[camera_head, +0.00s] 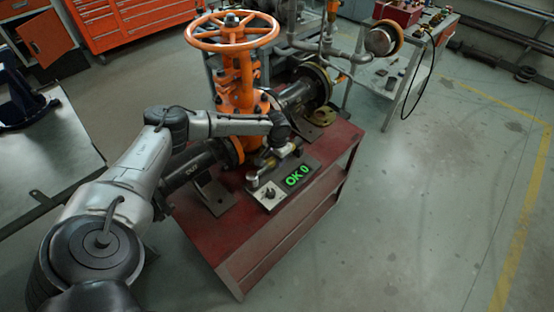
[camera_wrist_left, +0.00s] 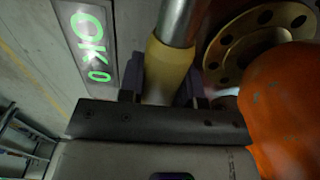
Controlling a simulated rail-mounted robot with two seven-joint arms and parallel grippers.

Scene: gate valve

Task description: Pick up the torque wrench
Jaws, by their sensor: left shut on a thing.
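The torque wrench has a yellow grip (camera_wrist_left: 167,68) and a silver shaft running up out of the left wrist view. My left gripper (camera_wrist_left: 166,85) is shut on the yellow grip, with one dark finger on each side. In the head view my left gripper (camera_head: 277,146) is over the red bench, just right of the orange gate valve (camera_head: 236,85). Part of the wrench (camera_head: 262,172) shows below it near the display box. I cannot tell whether the wrench is clear of its support. My right gripper is in neither view.
A box with a green "OK 0" display (camera_head: 298,174) sits at the edge of the red bench (camera_head: 250,247). The valve's orange handwheel (camera_head: 232,30) stands above it. A flange (camera_wrist_left: 258,42) and orange valve body (camera_wrist_left: 283,110) are close on the right in the wrist view.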

